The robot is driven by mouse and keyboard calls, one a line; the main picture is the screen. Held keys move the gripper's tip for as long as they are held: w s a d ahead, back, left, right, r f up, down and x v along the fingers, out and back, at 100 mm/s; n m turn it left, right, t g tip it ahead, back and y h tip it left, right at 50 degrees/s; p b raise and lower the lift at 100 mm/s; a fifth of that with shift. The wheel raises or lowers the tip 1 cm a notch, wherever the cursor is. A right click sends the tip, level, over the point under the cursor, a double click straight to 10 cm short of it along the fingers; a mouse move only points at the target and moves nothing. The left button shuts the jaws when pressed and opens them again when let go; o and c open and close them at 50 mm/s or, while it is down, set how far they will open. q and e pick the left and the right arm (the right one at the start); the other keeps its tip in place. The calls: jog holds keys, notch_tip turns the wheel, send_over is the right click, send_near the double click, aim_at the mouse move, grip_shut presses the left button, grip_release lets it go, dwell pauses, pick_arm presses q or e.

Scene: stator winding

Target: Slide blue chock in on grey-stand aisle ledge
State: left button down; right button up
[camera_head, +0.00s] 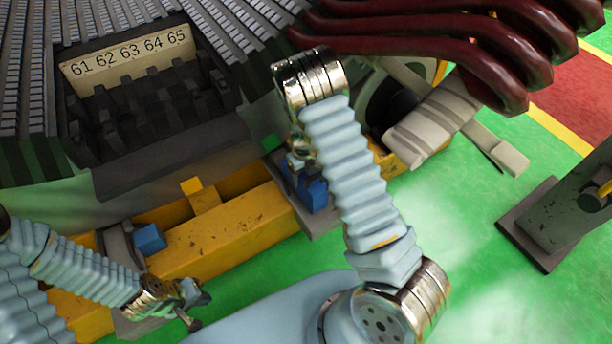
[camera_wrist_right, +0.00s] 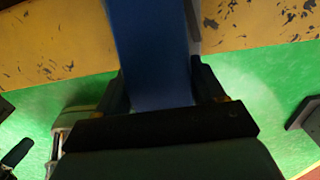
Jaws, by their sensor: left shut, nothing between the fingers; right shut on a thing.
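A blue chock (camera_wrist_right: 150,45) is between the fingers of my right gripper (camera_wrist_right: 160,80) in the right wrist view, with the worn yellow beam just beyond it. In the head view a blue block (camera_head: 313,192) shows beside the yellow beam, above a grey plate (camera_head: 318,228), partly behind my right arm. My right gripper is mostly hidden there. A second blue block (camera_head: 150,239) sits at the left end of the beam beside a grey curved support (camera_head: 118,243). My left gripper (camera_head: 192,318) is shut and empty, low at the left. Contact between chock and ledge cannot be told.
The yellow beam (camera_head: 225,235) runs below the large stator (camera_head: 140,140) with slots labelled 61 to 65. Dark red coils (camera_head: 450,30) hang at the upper right. A dark stand (camera_head: 560,215) stands at the right. Green floor (camera_head: 470,220) is clear between.

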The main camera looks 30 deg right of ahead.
jog(key=shift+w+a, duration=0.1)
jog(key=shift+w, duration=1.55)
jog(key=o, duration=1.4)
jog(key=shift+c, duration=0.2)
notch_tip(320, 180, up, 14)
jog(key=p, duration=0.1)
jog(key=shift+p, duration=0.4)
jog(key=shift+s+f, duration=0.1)
